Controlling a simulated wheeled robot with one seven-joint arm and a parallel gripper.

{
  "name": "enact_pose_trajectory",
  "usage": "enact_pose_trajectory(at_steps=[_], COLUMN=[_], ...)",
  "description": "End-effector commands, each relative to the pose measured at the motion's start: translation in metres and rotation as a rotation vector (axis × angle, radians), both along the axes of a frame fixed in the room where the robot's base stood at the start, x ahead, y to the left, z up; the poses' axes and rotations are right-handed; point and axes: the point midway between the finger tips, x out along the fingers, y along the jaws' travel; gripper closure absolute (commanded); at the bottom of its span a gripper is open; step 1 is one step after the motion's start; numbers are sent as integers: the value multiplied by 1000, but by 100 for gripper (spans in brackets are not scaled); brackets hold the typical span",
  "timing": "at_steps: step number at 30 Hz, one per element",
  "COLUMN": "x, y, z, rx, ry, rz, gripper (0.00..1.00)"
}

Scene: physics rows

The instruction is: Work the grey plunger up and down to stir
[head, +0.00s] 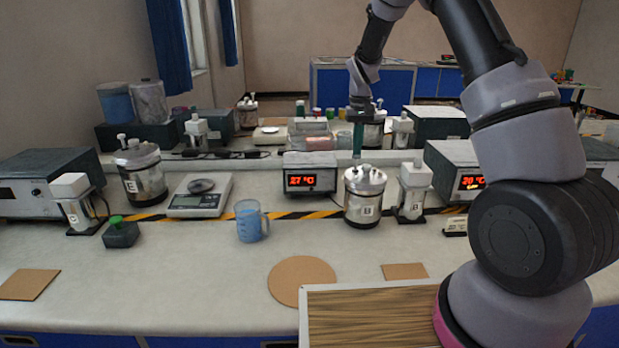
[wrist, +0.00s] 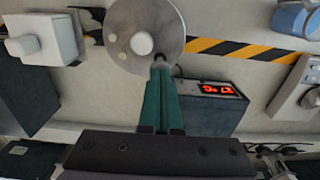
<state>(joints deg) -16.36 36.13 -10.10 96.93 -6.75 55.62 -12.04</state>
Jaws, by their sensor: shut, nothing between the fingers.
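A shiny metal vessel marked B (head: 364,207) stands on the bench right of centre, with small pale knobs (head: 366,169) on its lid. In the wrist view its round grey lid (wrist: 165,18) carries a pale round knob (wrist: 142,43) and smaller studs. I cannot tell for sure which fitting is the grey plunger. My gripper (head: 357,156) points down just above this lid, its green fingers closed together with nothing between them. In the wrist view the fingertips (wrist: 160,68) are beside the lid's near edge, and a small part at the tips is partly hidden.
A temperature display (head: 310,175) stands behind and left of the vessel, a white unit (head: 412,192) close on its right. A blue jug (head: 249,221), a scale (head: 200,196) and a second metal vessel (head: 142,175) are to the left. The front bench is mostly clear around a round cork mat (head: 301,281).

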Motion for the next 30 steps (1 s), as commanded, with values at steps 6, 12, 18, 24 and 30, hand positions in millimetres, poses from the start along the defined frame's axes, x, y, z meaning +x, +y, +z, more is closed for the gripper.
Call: enact_pose_trajectory(at_steps=[6,12,18,24,30], x=[0,0,0,0,0], y=[0,0,0,0,0], z=[-9,-19,-29,-35,-31], rx=[0,0,0,0,0], ry=[1,1,1,1,-1], rz=[0,1,1,0,0], gripper=[100,100,100,100,100])
